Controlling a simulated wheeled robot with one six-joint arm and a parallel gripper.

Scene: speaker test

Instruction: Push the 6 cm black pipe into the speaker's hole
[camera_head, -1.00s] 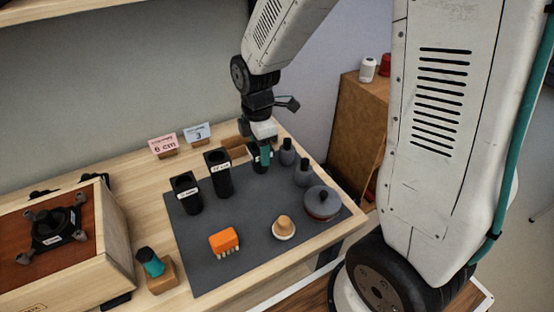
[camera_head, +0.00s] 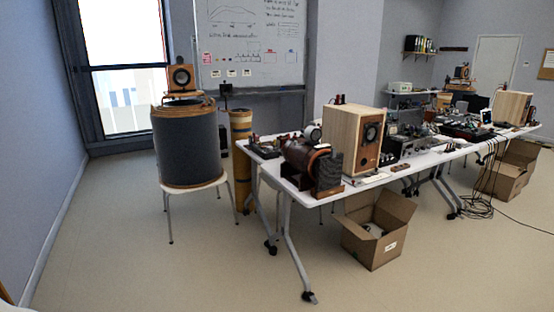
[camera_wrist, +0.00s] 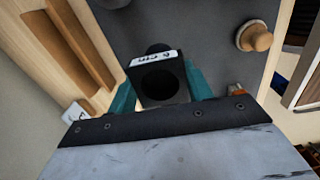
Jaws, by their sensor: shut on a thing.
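In the wrist view, my gripper (camera_wrist: 160,98) is shut with its teal fingers on either side of a black pipe (camera_wrist: 149,97). The pipe's open round end faces the camera, and a white label on its rim appears to read 6 cm. The head view shows a wooden box speaker (camera_head: 345,128) on a white table and a small wooden speaker (camera_head: 181,77) on a dark drum. I cannot tell which speaker is the task's. My gripper is outside the head view.
In the head view, a cardboard box (camera_head: 372,240) lies below the white table (camera_head: 300,178). The floor at front left is clear.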

